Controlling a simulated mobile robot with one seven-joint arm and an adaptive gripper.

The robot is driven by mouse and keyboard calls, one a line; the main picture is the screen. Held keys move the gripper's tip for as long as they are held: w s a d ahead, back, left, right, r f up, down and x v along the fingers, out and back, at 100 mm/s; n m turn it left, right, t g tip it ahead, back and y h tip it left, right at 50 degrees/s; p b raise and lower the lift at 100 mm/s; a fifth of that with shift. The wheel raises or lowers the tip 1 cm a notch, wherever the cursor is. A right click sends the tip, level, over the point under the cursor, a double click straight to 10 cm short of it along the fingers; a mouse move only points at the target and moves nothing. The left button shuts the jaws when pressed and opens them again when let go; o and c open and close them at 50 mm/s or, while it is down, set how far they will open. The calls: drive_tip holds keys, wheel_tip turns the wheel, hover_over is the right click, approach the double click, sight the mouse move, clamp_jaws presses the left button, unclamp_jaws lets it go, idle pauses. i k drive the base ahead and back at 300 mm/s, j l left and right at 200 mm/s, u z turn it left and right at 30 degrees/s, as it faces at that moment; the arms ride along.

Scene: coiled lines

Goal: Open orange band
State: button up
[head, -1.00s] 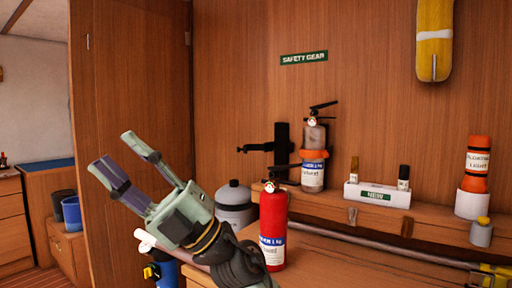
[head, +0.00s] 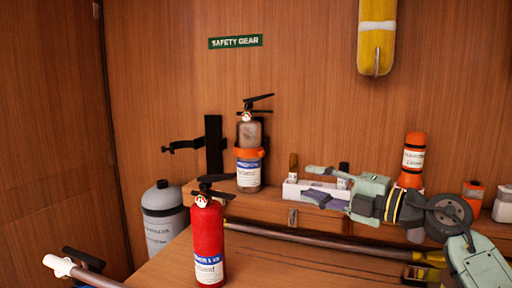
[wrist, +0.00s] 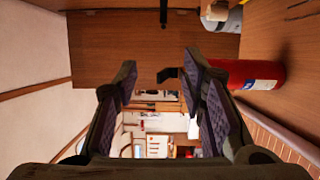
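The orange band (head: 249,153) is wrapped around a grey, worn-looking fire extinguisher (head: 249,134) upright at the back of the wooden counter, against the wall. The band looks closed at the front; its back side and any latch are hidden. My gripper (head: 312,184) is to the right of the extinguisher in the head view, fingers pointing left and spread apart, with nothing between them. In the wrist view my gripper (wrist: 158,78) also shows open and empty; the band cannot be made out there.
A red extinguisher (head: 208,240) stands at the counter front, also in the wrist view (wrist: 250,75). A black wall bracket (head: 214,146) is left of the band. A white box (head: 295,190) with bottles is partly behind my gripper. A grey cylinder (head: 163,228) stands lower left.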

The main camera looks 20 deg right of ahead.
sight(238, 152)
drive_tip(key=i+j, duration=0.15)
drive_tip(key=i, duration=0.85)
drive_tip(key=j+u, duration=0.05)
